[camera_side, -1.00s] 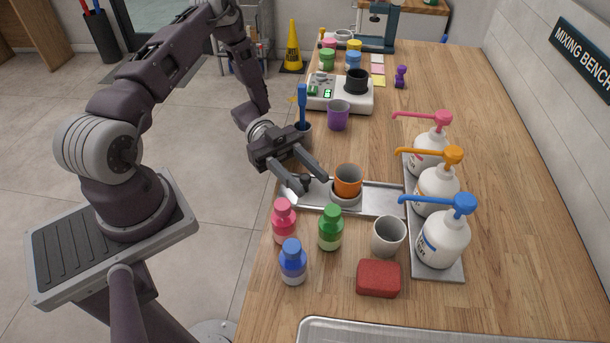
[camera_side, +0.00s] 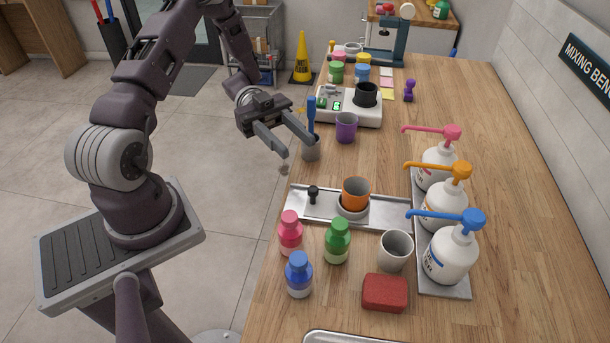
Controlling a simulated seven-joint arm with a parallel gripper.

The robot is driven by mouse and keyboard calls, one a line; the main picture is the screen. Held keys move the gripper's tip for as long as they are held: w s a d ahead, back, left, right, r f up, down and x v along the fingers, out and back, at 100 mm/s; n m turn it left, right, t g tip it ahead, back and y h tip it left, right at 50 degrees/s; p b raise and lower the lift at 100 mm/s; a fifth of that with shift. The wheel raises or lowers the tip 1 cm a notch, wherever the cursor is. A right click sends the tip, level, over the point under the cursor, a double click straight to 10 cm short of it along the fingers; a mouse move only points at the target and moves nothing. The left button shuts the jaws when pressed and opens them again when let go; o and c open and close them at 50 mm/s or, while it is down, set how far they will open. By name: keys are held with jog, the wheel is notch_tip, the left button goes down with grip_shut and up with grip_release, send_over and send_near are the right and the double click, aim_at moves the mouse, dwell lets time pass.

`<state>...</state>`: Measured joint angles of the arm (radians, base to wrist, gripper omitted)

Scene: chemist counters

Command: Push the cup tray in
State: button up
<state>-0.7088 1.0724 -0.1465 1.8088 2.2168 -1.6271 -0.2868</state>
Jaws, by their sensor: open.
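The cup tray is a grey metal slide (camera_side: 388,211) lying across the bench. A round holder on it carries an orange cup (camera_side: 355,193), upright, near the middle of the slide. A black knob (camera_side: 313,194) stands toward the tray's left end. My gripper (camera_side: 298,158) is open and empty, above and behind the knob near the bench's left edge. It touches neither the knob nor the cup.
Pump bottles (camera_side: 452,250) stand on a grey strip at the tray's right end. Small bottles (camera_side: 337,241), a white cup (camera_side: 395,250) and a red block (camera_side: 385,293) sit in front.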

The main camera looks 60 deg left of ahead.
notch_tip(320, 180, up, 13)
jog(key=w+d+f+n+t+y, duration=0.1)
jog(key=w+n+t+y, duration=0.15)
jog(key=w+t, duration=0.45)
jog(key=w+d+f+n+t+y, duration=0.15)
jog(key=w+y, duration=0.25)
jog(key=w, duration=0.7)
jog(key=w+a+r+n+t+y, duration=0.2)
jog(key=w+a+n+t+y, duration=0.25)
jog(key=w+y, duration=0.25)
jog(key=n+g+y, duration=0.5)
jog(key=n+g, duration=0.5)
jog(key=g, duration=0.3)
send_over(314, 188)
jog(key=f, duration=0.2)
jog(key=shift+m+h, duration=0.25)
notch_tip(314, 188, down, 16)
jog(key=shift+s+r, duration=0.1)
grip_shut()
